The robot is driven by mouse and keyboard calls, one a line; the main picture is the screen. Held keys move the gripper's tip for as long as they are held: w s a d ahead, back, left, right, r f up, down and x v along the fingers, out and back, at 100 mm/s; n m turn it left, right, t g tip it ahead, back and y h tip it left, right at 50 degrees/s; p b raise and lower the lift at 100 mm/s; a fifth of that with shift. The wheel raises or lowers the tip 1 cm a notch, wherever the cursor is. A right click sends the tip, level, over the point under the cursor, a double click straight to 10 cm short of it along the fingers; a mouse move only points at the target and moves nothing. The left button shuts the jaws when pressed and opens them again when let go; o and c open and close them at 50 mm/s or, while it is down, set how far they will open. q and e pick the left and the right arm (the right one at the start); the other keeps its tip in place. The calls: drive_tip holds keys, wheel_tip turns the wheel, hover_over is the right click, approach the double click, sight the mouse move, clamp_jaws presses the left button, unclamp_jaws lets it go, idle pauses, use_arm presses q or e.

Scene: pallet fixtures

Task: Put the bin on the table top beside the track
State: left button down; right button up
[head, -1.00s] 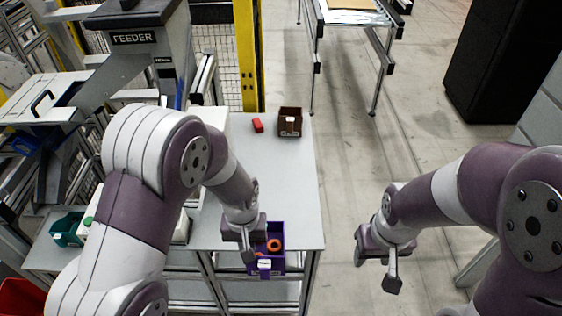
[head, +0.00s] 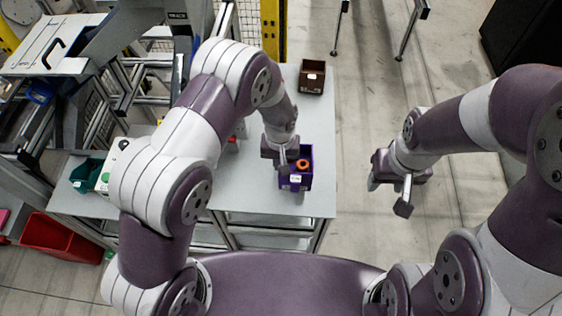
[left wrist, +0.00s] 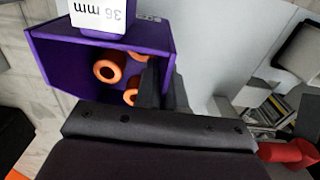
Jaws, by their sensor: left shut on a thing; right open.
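The purple bin (head: 297,184) holds orange rings (head: 303,164) and has a white label on its front. My left gripper (head: 284,158) is shut on the bin's left wall. The bin is over the front right part of the grey table top (head: 265,200); I cannot tell whether it touches it. In the left wrist view the bin (left wrist: 60,62) shows its open inside, several orange rings and a "36 mm" label. My right gripper (head: 390,192) is open and empty, right of the table over the floor. I cannot make out the track clearly.
A brown bin (head: 312,77) stands at the table's back right. A teal bin (head: 87,175) is on the left. A red bin (head: 60,236) is lower left. The table top (head: 318,120) behind the purple bin is clear. My left arm hides much of the table's left part.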

use_arm(q)
drive_tip(key=shift+w+f, duration=0.15)
drive_tip(key=shift+w, duration=0.3)
drive_tip(key=shift+f+p, duration=0.35)
drive_tip(key=shift+p, duration=0.05)
wheel_tip(320, 180, down, 3)
drive_tip(key=shift+s+r+p, duration=0.1)
drive_tip(key=shift+p, duration=0.6)
drive_tip(key=shift+f, duration=0.4)
drive_tip(key=shift+f, duration=0.1)
drive_tip(key=c, duration=1.2)
unclamp_jaws()
drive_tip(key=shift+c, duration=0.2)
